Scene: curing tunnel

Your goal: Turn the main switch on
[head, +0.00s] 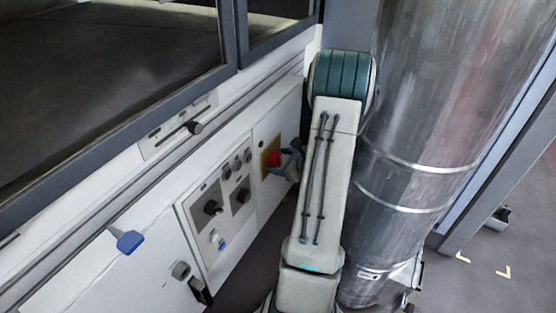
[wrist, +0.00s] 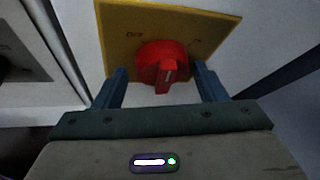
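The main switch is a red rotary knob (wrist: 163,66) on a yellow plate (wrist: 118,38) on the white cabinet front. Its raised handle with a pale mark points down in the wrist view. Dark lettering on the plate is too blurred to read surely. My gripper (wrist: 162,88) is open, with one blue finger on each side of the knob and a visible gap to the handle. In the head view the red knob (head: 273,159) and yellow plate (head: 265,148) show just left of my gripper (head: 284,161), partly hidden by it.
A grey control panel (head: 226,181) with black knobs and buttons is left of the switch. A blue handle (head: 127,241) and a black latch (head: 200,291) stick out from the cabinet. A large metal duct (head: 425,110) stands close right of my arm.

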